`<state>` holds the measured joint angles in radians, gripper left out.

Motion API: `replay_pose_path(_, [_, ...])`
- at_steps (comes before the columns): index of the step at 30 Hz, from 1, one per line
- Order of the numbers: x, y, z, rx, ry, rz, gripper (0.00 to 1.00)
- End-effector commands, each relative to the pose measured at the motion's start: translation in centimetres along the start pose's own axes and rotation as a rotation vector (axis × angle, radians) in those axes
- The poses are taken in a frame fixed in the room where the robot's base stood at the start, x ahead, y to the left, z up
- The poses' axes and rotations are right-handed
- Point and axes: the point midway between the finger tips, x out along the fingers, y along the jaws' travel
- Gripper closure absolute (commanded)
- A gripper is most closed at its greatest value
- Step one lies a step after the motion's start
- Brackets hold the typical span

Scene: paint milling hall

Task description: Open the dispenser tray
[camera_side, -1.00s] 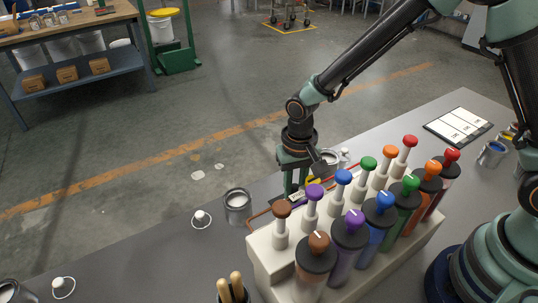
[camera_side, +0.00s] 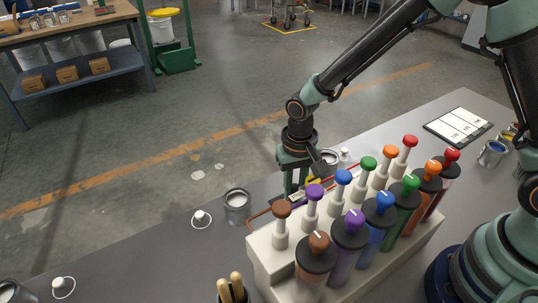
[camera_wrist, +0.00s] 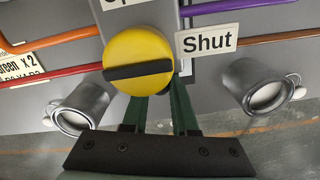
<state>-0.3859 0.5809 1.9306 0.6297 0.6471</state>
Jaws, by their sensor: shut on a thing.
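In the wrist view a round yellow knob (camera_wrist: 138,45) with a black bar across it sits left of a "Shut" label (camera_wrist: 207,39). A second label, cut off at the top edge, starts with "Op". My gripper (camera_wrist: 163,92) is shut at the knob's lower right edge; its fingertips are partly hidden there, so the exact hold is not clear. In the side view my gripper (camera_side: 298,190) points down behind the white dispenser block (camera_side: 262,262), with a bit of yellow (camera_side: 312,181) beside it. The block carries several coloured bottles and pumps and hides part of this spot.
Coloured tubes run in from both sides of the knob, such as a purple one (camera_wrist: 225,6) and a red one (camera_wrist: 50,73). Metal cans stand left (camera_wrist: 83,104) and right (camera_wrist: 255,85) of my gripper. A can of brushes (camera_side: 232,291) stands before the block; a clipboard (camera_side: 458,126) lies behind.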

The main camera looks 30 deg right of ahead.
Motion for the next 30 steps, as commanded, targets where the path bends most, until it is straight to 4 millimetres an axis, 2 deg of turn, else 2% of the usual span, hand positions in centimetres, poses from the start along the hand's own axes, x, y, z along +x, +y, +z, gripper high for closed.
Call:
replay_pose_path(8, [-0.1, -0.1, -0.3, 0.0, -0.001, 0.001, 1.0])
replay_pose_path(21, [0.0, -1.7, -6.1, 0.001, 0.002, -0.001, 1.0])
replay_pose_path(30, [-0.1, -1.9, -7.0, -0.002, 0.002, -0.001, 1.0])
